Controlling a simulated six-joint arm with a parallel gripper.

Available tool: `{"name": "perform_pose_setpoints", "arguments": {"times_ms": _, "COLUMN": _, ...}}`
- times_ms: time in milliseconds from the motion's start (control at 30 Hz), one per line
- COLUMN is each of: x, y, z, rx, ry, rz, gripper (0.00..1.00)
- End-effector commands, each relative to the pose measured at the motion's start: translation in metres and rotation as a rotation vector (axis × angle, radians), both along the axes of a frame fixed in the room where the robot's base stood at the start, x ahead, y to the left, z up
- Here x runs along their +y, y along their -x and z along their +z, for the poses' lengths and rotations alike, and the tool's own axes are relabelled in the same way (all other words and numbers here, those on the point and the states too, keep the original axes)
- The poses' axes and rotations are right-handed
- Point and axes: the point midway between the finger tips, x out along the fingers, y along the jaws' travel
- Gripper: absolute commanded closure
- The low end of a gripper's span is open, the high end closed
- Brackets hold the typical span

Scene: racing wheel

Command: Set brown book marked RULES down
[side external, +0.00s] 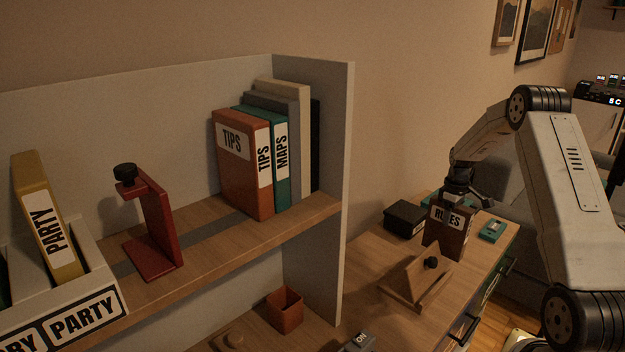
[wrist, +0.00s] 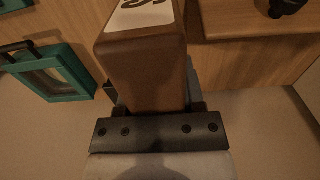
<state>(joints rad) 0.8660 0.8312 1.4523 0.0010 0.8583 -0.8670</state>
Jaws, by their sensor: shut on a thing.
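The brown book marked RULES (side external: 445,242) is upright over the wooden desk (side external: 385,262) at the right of the side view. My gripper (side external: 458,195) is shut on its upper part from above. In the wrist view the brown book (wrist: 145,70) fills the upper middle, its white label cut off by the top edge. My gripper (wrist: 157,115) is closed around the book there, with the dark palm bar below. I cannot tell whether the bottom of the book touches the desk.
A wooden stand with a black knob (side external: 415,285) is close in front of the book. A black box (side external: 405,219) is left of it, a teal item (side external: 493,231) right. A shelf (side external: 215,250) holds upright books including orange TIPS (side external: 235,170), and a red bookend (side external: 155,230).

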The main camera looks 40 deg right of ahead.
Motion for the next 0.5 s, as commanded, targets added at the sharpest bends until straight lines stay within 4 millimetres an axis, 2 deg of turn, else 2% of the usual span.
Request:
{"name": "perform_pose_setpoints", "arguments": {"times_ms": 233, "x": 0.000, "y": 0.000, "z": -0.005, "rx": -0.001, "ry": 0.001, "rz": 0.000, "gripper": 1.00}}
{"name": "perform_pose_setpoints", "arguments": {"times_ms": 500, "x": 0.000, "y": 0.000, "z": -0.032, "rx": -0.001, "ry": 0.001, "rz": 0.000, "gripper": 1.00}}
